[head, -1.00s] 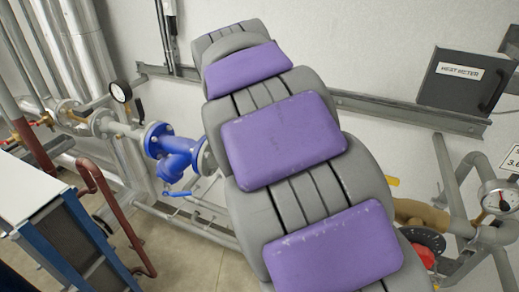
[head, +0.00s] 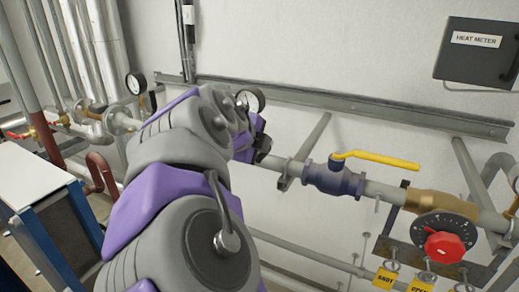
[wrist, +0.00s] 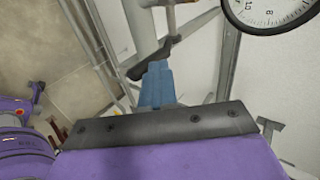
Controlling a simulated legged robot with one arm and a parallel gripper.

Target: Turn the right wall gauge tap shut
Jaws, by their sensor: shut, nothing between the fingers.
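A round wall gauge (head: 250,99) shows just past the end of my arm in the head view, partly covered by it. Its white dial (wrist: 275,8) fills the top right of the wrist view. A dark tap lever (wrist: 150,60) sits below a copper-coloured stem, left of the dial. My gripper (wrist: 158,72) shows as blue fingers, shut and empty, with the tips at the dark lever. I cannot tell whether they touch it. In the head view the fingers are hidden by my arm.
Another gauge (head: 135,83) is on the left pipework. A blue valve (head: 333,180) with a yellow lever (head: 375,159) and a red knob (head: 444,247) are right of my arm. A heat meter box (head: 478,52) hangs upper right. A white-topped unit (head: 35,185) stands lower left.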

